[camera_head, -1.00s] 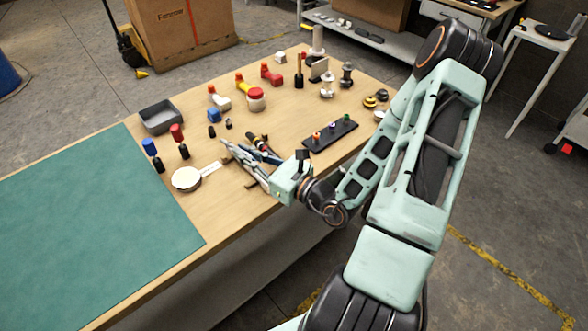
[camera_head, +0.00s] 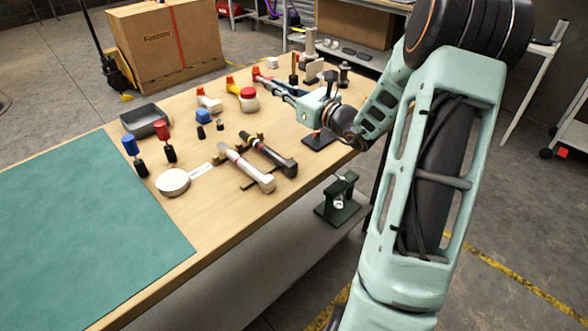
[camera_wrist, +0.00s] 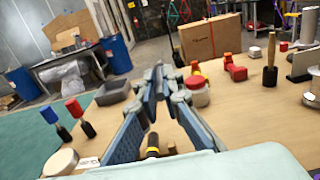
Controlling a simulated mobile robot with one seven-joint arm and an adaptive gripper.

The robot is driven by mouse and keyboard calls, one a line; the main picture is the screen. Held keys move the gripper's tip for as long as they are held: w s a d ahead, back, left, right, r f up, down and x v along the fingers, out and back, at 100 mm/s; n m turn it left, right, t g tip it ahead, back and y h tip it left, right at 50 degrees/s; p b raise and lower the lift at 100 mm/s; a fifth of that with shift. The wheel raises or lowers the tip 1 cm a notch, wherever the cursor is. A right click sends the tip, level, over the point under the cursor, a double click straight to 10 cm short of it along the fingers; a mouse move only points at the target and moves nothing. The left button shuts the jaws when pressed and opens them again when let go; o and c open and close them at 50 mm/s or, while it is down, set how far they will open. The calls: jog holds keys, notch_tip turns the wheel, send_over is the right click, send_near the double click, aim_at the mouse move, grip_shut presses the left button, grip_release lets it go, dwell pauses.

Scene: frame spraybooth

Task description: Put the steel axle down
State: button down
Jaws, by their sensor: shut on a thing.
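My gripper (camera_head: 262,80) is at the back right of the workbench in the head view, reaching left over the top. In the wrist view its blue-grey fingers (camera_wrist: 158,82) converge to a narrow gap at the tips. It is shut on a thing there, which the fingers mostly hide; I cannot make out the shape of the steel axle. It appears to be above the wooden bench top (camera_head: 215,235), clear of the things in front. Near the tips in the head view is a red fitting; I cannot tell whether they touch.
A white-handled tool (camera_head: 247,168) and a black-handled tool (camera_head: 270,155) lie side by side on the bench. The green mat (camera_head: 90,220) is bare.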

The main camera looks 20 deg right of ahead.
jog(key=s+f, duration=0.4)
jog(key=s+f+b, duration=0.1)
jog(key=s+f, duration=0.3)
jog(key=s, duration=0.1)
jog(key=s+f, duration=0.4)
jog(key=shift+s+d, duration=0.15)
jog(key=shift+f, duration=0.3)
jog(key=shift+f+b, duration=0.65)
jog(key=shift+b, duration=0.05)
jog(key=c, duration=2.1)
grip_release()
jog(key=shift+r, duration=0.1)
